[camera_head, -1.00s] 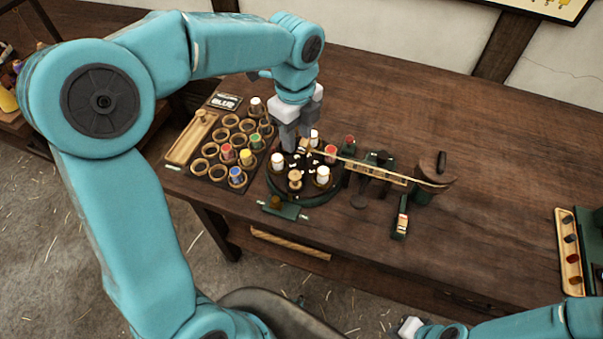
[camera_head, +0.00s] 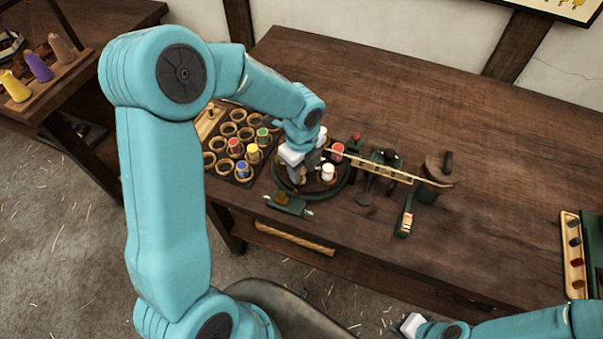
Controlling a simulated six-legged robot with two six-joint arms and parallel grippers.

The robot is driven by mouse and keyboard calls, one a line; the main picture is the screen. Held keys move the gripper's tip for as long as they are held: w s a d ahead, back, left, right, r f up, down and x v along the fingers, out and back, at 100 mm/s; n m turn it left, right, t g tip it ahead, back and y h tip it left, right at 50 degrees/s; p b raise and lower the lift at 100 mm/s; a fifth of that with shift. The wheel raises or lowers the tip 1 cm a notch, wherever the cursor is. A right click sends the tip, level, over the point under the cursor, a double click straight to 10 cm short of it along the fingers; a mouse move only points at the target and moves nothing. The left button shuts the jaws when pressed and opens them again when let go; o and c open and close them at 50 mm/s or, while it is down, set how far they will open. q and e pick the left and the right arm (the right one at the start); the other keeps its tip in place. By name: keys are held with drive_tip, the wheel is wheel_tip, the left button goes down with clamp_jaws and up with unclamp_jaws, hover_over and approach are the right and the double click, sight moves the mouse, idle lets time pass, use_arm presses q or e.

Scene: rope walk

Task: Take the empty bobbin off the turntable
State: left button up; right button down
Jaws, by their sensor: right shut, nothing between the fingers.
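The turntable (camera_head: 325,195) is a dark round disc with a green rim near the bench's front edge. On it I see a white bobbin (camera_head: 328,173) at the right, a red one (camera_head: 337,150) behind it and another white one (camera_head: 322,137) further back. My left gripper (camera_head: 298,177) points down over the turntable's left front. The bare wooden bobbin seen there earlier is largely hidden behind its fingers, and I cannot tell whether they are closed on it. My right gripper (camera_head: 408,326) is shut and empty at the bottom edge, away from the turntable.
A bobbin rack (camera_head: 224,168) with several ring holders and colored bobbins stands left of the turntable. A small green stand (camera_head: 289,205) sits in front. The bench's back right is clear.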

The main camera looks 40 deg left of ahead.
use_arm(q)
drive_tip(key=shift+w+a+f, duration=0.1)
drive_tip(key=shift+a+f, duration=0.05)
drive_tip(key=shift+f, duration=0.8)
drive_tip(key=shift+r, duration=0.1)
drive_tip(key=shift+c, duration=0.3)
drive_tip(key=c, duration=0.5)
drive_tip(key=shift+c, duration=0.6)
drive_tip(key=shift+r, duration=0.2)
